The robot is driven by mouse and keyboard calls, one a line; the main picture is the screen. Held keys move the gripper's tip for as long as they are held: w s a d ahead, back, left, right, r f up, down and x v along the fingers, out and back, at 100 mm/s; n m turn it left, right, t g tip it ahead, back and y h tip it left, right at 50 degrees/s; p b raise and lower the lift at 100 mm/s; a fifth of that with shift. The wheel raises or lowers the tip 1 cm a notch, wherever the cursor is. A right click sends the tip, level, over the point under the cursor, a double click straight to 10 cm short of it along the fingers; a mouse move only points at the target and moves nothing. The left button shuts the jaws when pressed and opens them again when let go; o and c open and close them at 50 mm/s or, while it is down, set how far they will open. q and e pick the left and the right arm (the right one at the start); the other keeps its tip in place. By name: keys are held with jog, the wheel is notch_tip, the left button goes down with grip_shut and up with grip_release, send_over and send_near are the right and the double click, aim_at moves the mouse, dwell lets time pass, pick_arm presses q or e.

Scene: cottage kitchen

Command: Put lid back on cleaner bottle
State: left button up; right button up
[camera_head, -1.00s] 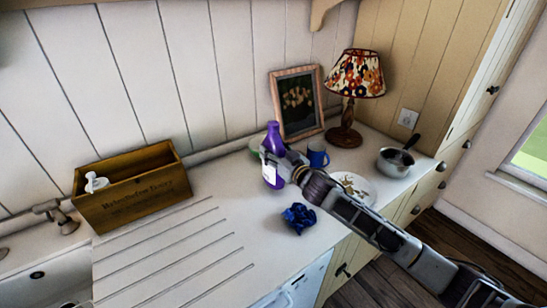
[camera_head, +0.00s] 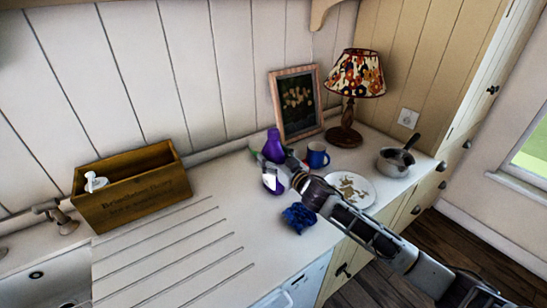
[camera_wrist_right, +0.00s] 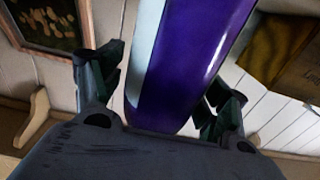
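The purple cleaner bottle (camera_head: 273,142) stands about upright near the back of the counter, a pale label on its front. Its narrow purple top shows no white piece on it. My right gripper (camera_head: 279,172) is at its body, reaching in from the right. In the right wrist view the bottle (camera_wrist_right: 185,75) fills the space between the two fingers, which lie close along both sides. Whether its base touches the counter is hard to tell. A white spray-head-like piece (camera_head: 95,182), probably the lid, sticks up in the wooden box (camera_head: 140,195). My left gripper is not in view.
A blue mug (camera_head: 317,156), a patterned plate (camera_head: 350,190) and a crumpled blue cloth (camera_head: 299,217) lie close to my right arm. A framed picture (camera_head: 298,103), lamp (camera_head: 355,75) and saucepan (camera_head: 395,161) stand farther right. The grooved counter (camera_head: 190,245) is clear.

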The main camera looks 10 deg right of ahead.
aim_at(282, 163)
jog(key=shift+r, duration=0.15)
jog(key=shift+s+d, duration=0.2)
jog(key=shift+s, duration=0.2)
jog(key=shift+v, duration=0.95)
jog(key=v, duration=0.3)
jog(key=shift+s+b, duration=0.15)
jog(key=shift+b, duration=0.2)
jog(key=shift+v, duration=1.4)
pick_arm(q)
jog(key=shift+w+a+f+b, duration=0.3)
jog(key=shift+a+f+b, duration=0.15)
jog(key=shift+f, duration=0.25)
pick_arm(e)
jog(key=shift+v, duration=1.55)
